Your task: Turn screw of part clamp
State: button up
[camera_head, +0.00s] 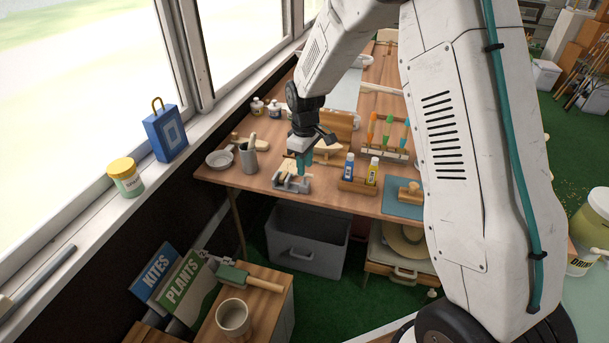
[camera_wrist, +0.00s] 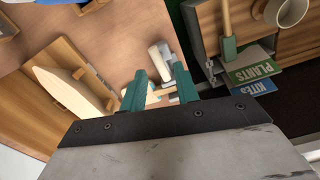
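The part clamp (camera_head: 291,182) is a small grey metal device with pale wood at it, near the front edge of the workbench (camera_head: 235,178). In the wrist view, its light grey part (camera_wrist: 160,54) shows beyond and between my fingertips. My gripper (camera_head: 303,164) points down just above the clamp in the head view. In the wrist view, the two teal fingers of my gripper (camera_wrist: 161,75) stand apart with a gap between them. I see nothing held. The fingers partly hide the clamp, and I cannot make out its screw clearly or tell whether a finger touches it.
A cup of tools (camera_head: 248,158) and a bowl (camera_head: 219,159) stand left of the clamp. A rack with two bottles (camera_head: 358,186) stands to its right. A boat hull (camera_wrist: 75,91) on a wooden board lies close by. A grey bin (camera_head: 307,245) sits below.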

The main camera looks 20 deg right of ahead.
aim_at(305, 179)
jog(key=shift+f, duration=2.35)
grip_shut()
jog(key=shift+m, duration=0.4)
